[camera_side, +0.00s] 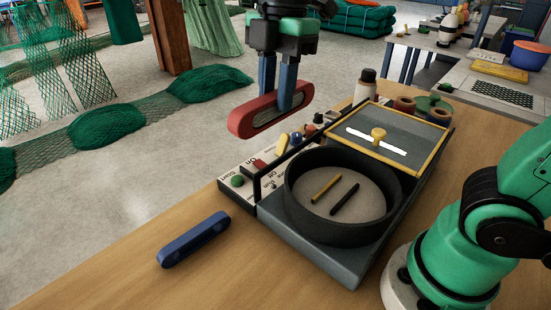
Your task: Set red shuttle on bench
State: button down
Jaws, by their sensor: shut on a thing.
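The red shuttle (255,117) is a long rounded piece with an open slot. It is held in the air over the back edge of the bench, behind the black-railed control strip. My gripper (279,100) points down with its two blue fingers shut on the shuttle, toward its right end. The shuttle is tilted a little, its right end higher in the picture. The wooden bench (130,270) lies below and in front, with bare wood at the front left.
A blue shuttle (194,239) lies on the bench at the left. A round black pan (335,232) holds two thin sticks. A control strip (262,168) with knobs and a yellow-framed panel (388,135) stand beside it. A white bottle (365,87) and small pots are at the back.

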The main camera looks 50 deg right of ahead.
jog(key=a+f, duration=0.3)
jog(key=a, duration=0.8)
jog(key=f, duration=1.5)
jog(key=shift+w+a+f, duration=0.1)
jog(key=shift+w+f, duration=0.15)
jog(key=shift+w, duration=0.05)
jog(key=shift+f, duration=2.25)
jog(key=shift+f, duration=0.1)
jog(key=c, duration=0.7)
grip_release()
jog(key=shift+o, duration=0.2)
